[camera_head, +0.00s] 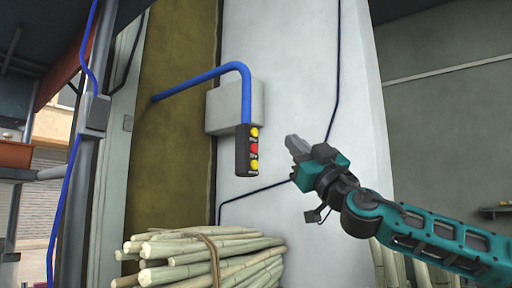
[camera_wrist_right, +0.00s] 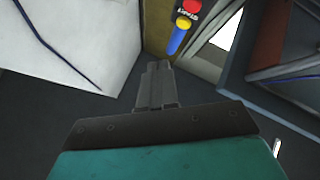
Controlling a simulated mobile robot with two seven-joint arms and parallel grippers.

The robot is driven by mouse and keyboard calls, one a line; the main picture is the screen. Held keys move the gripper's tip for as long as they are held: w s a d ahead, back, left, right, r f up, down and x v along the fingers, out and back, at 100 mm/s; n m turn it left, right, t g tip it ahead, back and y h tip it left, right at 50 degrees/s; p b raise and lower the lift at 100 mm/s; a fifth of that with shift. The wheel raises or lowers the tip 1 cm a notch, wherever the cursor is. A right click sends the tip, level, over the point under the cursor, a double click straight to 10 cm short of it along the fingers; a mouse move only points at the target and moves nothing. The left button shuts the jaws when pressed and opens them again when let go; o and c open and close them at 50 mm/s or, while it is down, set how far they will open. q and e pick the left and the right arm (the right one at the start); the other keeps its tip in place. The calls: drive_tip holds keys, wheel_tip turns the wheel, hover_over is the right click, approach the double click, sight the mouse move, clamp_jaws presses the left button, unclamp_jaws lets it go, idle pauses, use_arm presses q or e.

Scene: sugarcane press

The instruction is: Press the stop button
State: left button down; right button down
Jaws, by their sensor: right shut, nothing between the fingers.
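A dark control box (camera_head: 241,160) hangs from the end of a blue pipe. Its face has a red button (camera_head: 254,148) in the middle, with a yellow button (camera_head: 254,132) above and another yellow button (camera_head: 254,165) below. The labels are too small to read in the head view. My right gripper (camera_head: 291,143) is shut and empty, to the right of the box and apart from it, at about the red button's height in the picture. My left gripper is not in view.
The blue pipe (camera_head: 205,78) runs in from the left past a grey wall box (camera_head: 222,106). A white wall (camera_head: 295,60) with dark cables is behind. The space between gripper and box looks clear.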

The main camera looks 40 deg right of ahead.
sight(255, 148)
drive_tip(key=w+a, duration=0.1)
drive_tip(key=w, duration=0.5)
drive_tip(key=shift+a, duration=0.4)
idle(0.8)
idle(0.9)
drive_tip(key=shift+w+a, duration=0.1)
drive_tip(key=shift+w, duration=0.2)
